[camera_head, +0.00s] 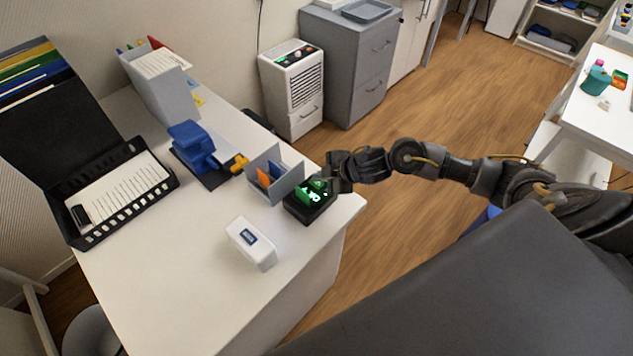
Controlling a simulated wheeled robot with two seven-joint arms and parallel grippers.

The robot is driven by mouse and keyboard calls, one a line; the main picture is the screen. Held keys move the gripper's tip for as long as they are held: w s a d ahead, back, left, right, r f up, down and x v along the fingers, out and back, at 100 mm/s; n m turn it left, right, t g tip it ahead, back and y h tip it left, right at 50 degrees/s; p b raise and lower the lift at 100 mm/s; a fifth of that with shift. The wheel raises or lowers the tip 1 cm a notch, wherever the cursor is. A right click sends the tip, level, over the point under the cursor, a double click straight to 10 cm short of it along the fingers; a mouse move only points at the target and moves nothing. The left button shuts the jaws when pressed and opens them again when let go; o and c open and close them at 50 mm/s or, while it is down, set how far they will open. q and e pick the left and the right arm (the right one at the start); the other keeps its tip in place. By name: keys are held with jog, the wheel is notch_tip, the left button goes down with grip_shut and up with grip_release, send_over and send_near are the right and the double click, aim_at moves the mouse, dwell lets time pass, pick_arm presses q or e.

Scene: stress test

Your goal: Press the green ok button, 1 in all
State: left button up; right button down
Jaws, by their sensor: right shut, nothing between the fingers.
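A small black device (304,209) with glowing green markings stands near the right edge of the white desk. A lit green area (313,189) shows on its top; which part of it is the ok button is too small to tell. My right gripper (331,183) is shut and empty, its tips at the right side of the device's top. I cannot tell whether the tips touch it. The gripper hides part of the device's right side. My left gripper is not in view.
A grey organizer (285,182) stands close behind the device. A white box (251,243) stands to its front left. A blue hole punch or stamp (193,146) and a black tray (78,238) with paper are further left. The desk's front (190,300) is clear.

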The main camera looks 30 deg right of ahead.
aim_at(320, 184)
jog(key=shift+f, duration=0.4)
dwell(0.4)
dwell(0.4)
jog(key=shift+r+p, duration=0.75)
jog(key=shift+r, duration=0.1)
notch_tip(320, 184, up, 5)
jog(key=p, duration=0.5)
dwell(0.6)
